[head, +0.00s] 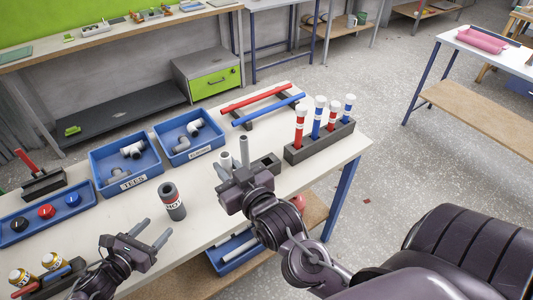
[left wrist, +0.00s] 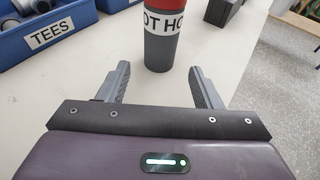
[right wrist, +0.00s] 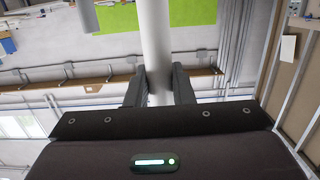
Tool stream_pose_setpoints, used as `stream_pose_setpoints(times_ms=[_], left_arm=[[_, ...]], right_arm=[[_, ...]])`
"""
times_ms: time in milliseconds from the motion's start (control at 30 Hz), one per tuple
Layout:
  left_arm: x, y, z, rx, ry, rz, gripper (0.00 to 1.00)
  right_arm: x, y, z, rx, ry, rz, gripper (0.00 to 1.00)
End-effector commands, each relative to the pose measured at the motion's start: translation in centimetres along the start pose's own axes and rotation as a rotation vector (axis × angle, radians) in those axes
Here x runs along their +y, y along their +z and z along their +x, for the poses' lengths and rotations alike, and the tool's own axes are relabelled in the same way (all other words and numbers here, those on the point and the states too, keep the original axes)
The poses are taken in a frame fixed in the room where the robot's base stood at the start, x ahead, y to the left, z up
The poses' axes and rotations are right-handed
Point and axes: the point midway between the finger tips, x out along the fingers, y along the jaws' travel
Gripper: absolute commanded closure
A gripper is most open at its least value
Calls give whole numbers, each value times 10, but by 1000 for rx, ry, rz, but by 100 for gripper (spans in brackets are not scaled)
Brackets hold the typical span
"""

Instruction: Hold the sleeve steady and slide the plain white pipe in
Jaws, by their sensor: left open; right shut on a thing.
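The sleeve (head: 172,200) is a dark grey upright cylinder with a white HOT label, standing on the white bench. In the left wrist view the sleeve (left wrist: 167,50) also shows a red band above the label, and its top is cut off. My left gripper (head: 156,229) is open, its fingers pointing at the sleeve and short of it. My right gripper (head: 234,157) is shut on the plain white pipe (head: 226,161), raised over the bench to the right of the sleeve. In the right wrist view the pipe (right wrist: 155,45) runs upward from between the fingers.
Blue bins of fittings (head: 103,180) stand behind the sleeve, one labelled TEES. A dark rack (head: 320,148) holds several red and blue pipes with white tops. A blue tray of caps (head: 73,210) is at left.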

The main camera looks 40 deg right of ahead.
Motion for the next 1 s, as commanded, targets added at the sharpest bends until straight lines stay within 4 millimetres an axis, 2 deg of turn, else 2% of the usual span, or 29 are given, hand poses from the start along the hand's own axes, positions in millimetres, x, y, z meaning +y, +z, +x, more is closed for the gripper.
stream_pose_setpoints(times_ms=[200, 500, 700, 1000], left_arm=[[-1, -3, 35, -4, -1, -2, 41], [-1, -4, 74, -2, 0, -2, 41], [0, -1, 86, -2, 1, -4, 41], [-1, 1, 87, -1, 1, -5, 41]], right_arm=[[0, 23, 3, 0, 0, 0, 100], [0, 57, 7, 0, 0, 0, 100], [0, 66, 8, 1, 0, 0, 100], [0, 66, 8, 0, 0, 0, 100]])
